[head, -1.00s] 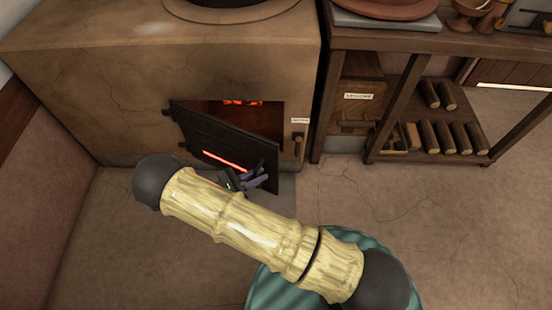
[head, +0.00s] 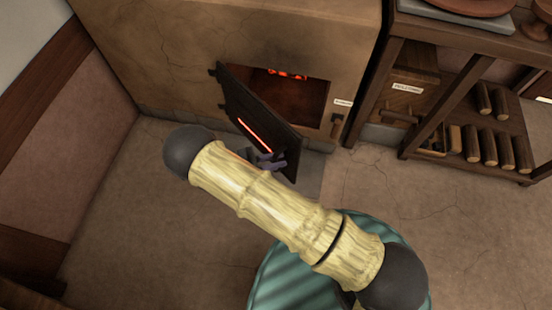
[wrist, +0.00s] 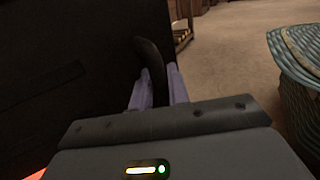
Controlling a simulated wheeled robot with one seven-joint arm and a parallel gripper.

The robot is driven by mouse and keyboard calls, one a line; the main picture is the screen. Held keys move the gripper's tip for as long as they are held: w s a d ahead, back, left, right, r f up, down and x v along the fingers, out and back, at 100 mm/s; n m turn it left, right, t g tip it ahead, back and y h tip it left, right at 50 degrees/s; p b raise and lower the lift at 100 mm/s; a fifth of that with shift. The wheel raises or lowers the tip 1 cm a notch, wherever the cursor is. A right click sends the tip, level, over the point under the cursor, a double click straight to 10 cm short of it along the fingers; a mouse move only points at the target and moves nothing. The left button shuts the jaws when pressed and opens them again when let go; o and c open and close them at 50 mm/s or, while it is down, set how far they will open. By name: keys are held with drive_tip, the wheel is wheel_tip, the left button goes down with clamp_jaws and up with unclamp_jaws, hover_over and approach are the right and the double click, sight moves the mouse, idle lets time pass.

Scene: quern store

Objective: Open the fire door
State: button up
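The fire door (head: 250,115) is a dark metal panel hinged at its left on the clay stove. It stands ajar, swung outward, with glowing embers visible in the firebox behind it and a red glowing slot in its face. My gripper (head: 272,162) is at the door's outer face near its free lower edge, partly hidden behind my arm. In the wrist view the door fills the left side, and its dark curved handle (wrist: 152,70) lies between my two purple fingers (wrist: 158,90), which appear closed around it.
The clay stove (head: 170,50) stands behind the door, with a small latch (head: 337,124) right of the opening. A wooden shelf (head: 470,160) with several logs is at the right. A wall bounds the left. The floor (head: 120,220) before the stove is clear.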

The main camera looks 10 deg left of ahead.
idle(0.5)
drive_tip(key=p+v, duration=0.3)
drive_tip(key=v, duration=1.4)
drive_tip(key=shift+a, duration=0.15)
idle(0.3)
